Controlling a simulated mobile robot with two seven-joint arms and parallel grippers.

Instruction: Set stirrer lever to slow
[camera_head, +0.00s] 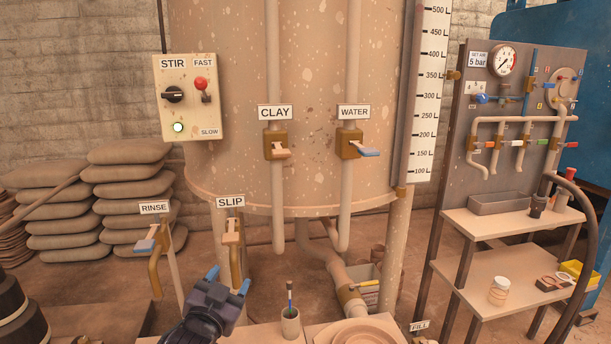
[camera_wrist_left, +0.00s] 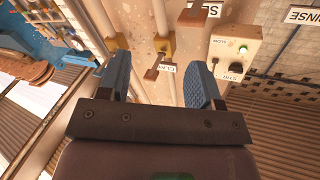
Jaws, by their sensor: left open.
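The stirrer lever (camera_head: 201,84) has a red ball knob and sits on a cream control box (camera_head: 160,128) fixed in front of the tank. Its knob is up, just under the FAST label (camera_head: 204,63); the SLOW label (camera_head: 209,132) is at the box's lower right. The box also shows upside down in the left wrist view (camera_wrist_left: 250,55), but the lever is too small to make out there. My left gripper (camera_head: 228,279) is open and empty, well below the box and apart from it. Its two blue fingers frame the left wrist view (camera_wrist_left: 160,82). My right gripper is not in view.
A black switch (camera_head: 173,95) and a lit lamp (camera_head: 178,127) share the box. The SLIP valve (camera_head: 232,236) and RINSE valve (camera_head: 148,242) stand near my left gripper. A cup with a brush (camera_head: 290,322) is to its right. The CLAY valve (camera_head: 276,147) is right of the box.

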